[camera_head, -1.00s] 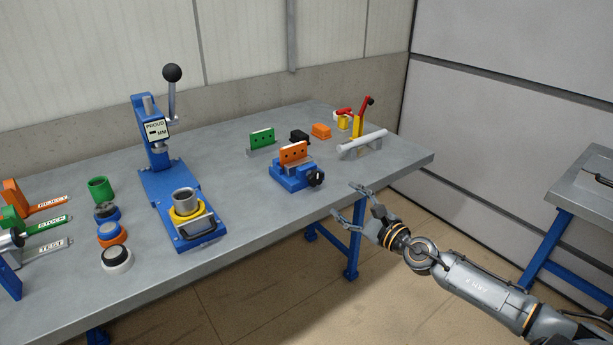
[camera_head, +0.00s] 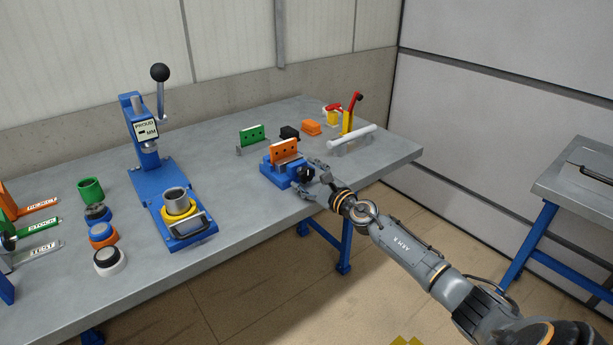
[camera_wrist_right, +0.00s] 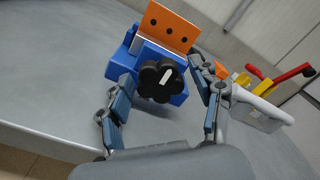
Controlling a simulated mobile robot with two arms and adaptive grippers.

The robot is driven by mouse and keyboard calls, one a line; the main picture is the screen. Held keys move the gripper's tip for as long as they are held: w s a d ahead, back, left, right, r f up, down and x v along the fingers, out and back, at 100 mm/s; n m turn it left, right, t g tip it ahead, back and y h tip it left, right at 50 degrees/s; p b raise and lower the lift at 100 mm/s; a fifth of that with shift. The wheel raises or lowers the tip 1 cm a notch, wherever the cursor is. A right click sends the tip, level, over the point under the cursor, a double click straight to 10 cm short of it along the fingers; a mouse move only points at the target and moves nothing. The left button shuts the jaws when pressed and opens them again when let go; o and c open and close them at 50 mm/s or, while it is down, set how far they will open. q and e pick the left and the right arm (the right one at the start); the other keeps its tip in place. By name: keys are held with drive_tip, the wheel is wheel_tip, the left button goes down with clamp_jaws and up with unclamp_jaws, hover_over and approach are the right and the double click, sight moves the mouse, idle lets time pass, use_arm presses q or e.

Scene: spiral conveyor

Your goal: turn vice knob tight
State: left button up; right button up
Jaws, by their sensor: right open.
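The blue vice (camera_head: 276,172) stands near the front edge of the bench and holds an orange plate with holes (camera_head: 284,151). Its black lobed knob (camera_wrist_right: 160,81) faces my right wrist camera, with a white mark on it. My right gripper (camera_head: 310,180) is open at the knob. In the right wrist view its two fingers (camera_wrist_right: 165,104) stand on either side of the knob, with the knob between or just beyond the fingertips. I cannot tell whether they touch it. In the head view the fingers partly hide the knob (camera_head: 304,172). My left gripper is not in view.
A green plate (camera_head: 252,138), a black block (camera_head: 290,132) and an orange block (camera_head: 311,127) lie behind the vice. A white bar (camera_head: 352,139) and a red-and-yellow clamp (camera_head: 350,112) are to the right. A blue press (camera_head: 150,165) stands left.

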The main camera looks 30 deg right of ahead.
drive_tip(key=shift+w, duration=0.1)
drive_tip(key=c, duration=1.2)
drive_tip(key=shift+m, duration=0.3)
